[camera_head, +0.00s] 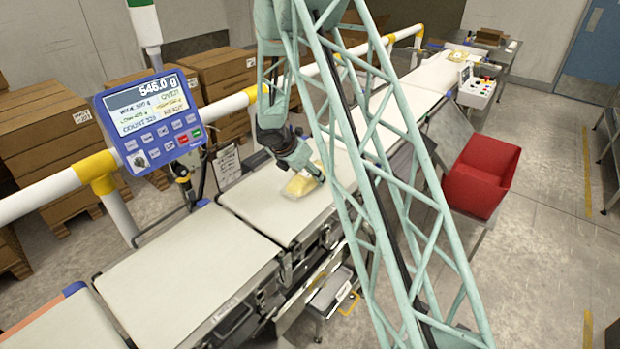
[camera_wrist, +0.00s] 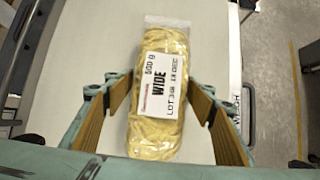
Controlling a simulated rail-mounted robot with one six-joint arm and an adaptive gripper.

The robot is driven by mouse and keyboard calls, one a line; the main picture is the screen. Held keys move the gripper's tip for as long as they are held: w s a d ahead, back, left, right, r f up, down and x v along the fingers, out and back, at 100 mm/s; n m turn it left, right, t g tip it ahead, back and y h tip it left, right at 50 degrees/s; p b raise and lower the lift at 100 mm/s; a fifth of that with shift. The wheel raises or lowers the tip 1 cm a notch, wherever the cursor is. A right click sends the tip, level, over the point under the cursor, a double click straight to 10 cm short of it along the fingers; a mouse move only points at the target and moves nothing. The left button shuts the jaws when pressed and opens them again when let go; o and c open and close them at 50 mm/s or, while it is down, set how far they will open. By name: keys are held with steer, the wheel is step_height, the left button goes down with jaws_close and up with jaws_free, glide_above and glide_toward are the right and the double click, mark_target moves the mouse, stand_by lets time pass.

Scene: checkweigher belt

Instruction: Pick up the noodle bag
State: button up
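The noodle bag (camera_wrist: 160,90) is a clear bag of yellow noodles with a white label reading "500 g WIDE". It lies on the white belt (camera_wrist: 88,45) of the conveyor. In the head view the noodle bag (camera_head: 302,184) sits on the middle belt section, partly hidden by my arm. My gripper (camera_wrist: 163,115) is open in the wrist view, with one tan-padded finger on each side of the bag. A gap shows between each finger and the bag. In the head view my gripper (camera_head: 312,170) is right at the bag, its fingertips hard to make out.
A blue weigher display (camera_head: 150,117) reading 546.0 g stands left of the belt. A white and yellow rail (camera_head: 235,104) runs along the far side. A red bin (camera_head: 482,175) is to the right. Cardboard boxes (camera_head: 60,130) are stacked behind the rail. The near belt (camera_head: 185,275) is clear.

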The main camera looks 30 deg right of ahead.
steer(key=c, duration=0.7)
steer(key=shift+c, duration=0.2)
steer(key=shift+r, duration=0.15)
steer(key=shift+r+p, duration=0.45)
steer(key=shift+r, duration=1.2)
steer(key=s+a, duration=0.1)
steer(key=s, duration=0.4)
steer(key=s+a+r+b, duration=0.1)
steer(key=s+a, duration=0.1)
steer(key=s, duration=0.3)
steer(key=s+a+b, duration=0.1)
steer(key=s+a, duration=0.1)
steer(key=s, duration=0.3)
steer(key=shift+a+r, duration=0.1)
steer(key=shift+r, duration=0.15)
